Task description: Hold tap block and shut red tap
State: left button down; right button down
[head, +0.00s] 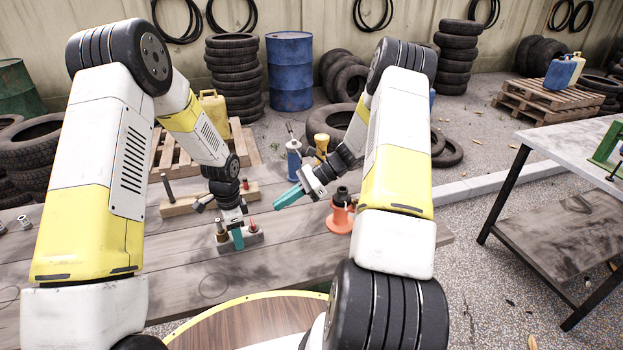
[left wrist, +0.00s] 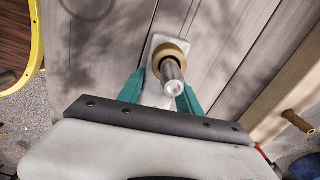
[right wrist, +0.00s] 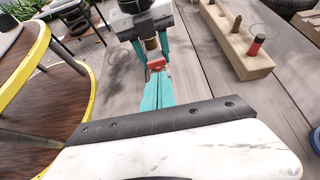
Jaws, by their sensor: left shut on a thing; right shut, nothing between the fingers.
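The tap block (head: 255,239) is a small grey block on the plank bench, with brass and metal fittings on top. My left gripper (head: 238,238) is down at it, shut on it. In the left wrist view the teal fingers sit either side of the pale block (left wrist: 157,47), and a metal post with a brass collar (left wrist: 172,70) rises beside them. The red tap (right wrist: 158,64) shows in the right wrist view, just past the tips of my right gripper (right wrist: 157,78). My right gripper is shut and empty; in the head view it (head: 287,197) hangs above and right of the block.
A wooden rack with pegs (head: 180,207) lies behind the block. An orange-red stand with a black top (head: 341,218) is to the right, with a blue bottle (head: 294,162) behind. A round yellow-rimmed wooden top (head: 240,325) is in front. Bare planks lie around the block.

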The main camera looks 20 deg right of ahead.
pick_arm(q)
jog(key=shift+a, duration=0.1)
pick_arm(e)
jog(key=w+v, duration=0.1)
jog(key=v, duration=1.1)
jog(key=shift+w+d+r, duration=0.15)
jog(key=shift+w+d, duration=0.1)
pick_arm(q)
jog(key=c, duration=0.7)
grip_release()
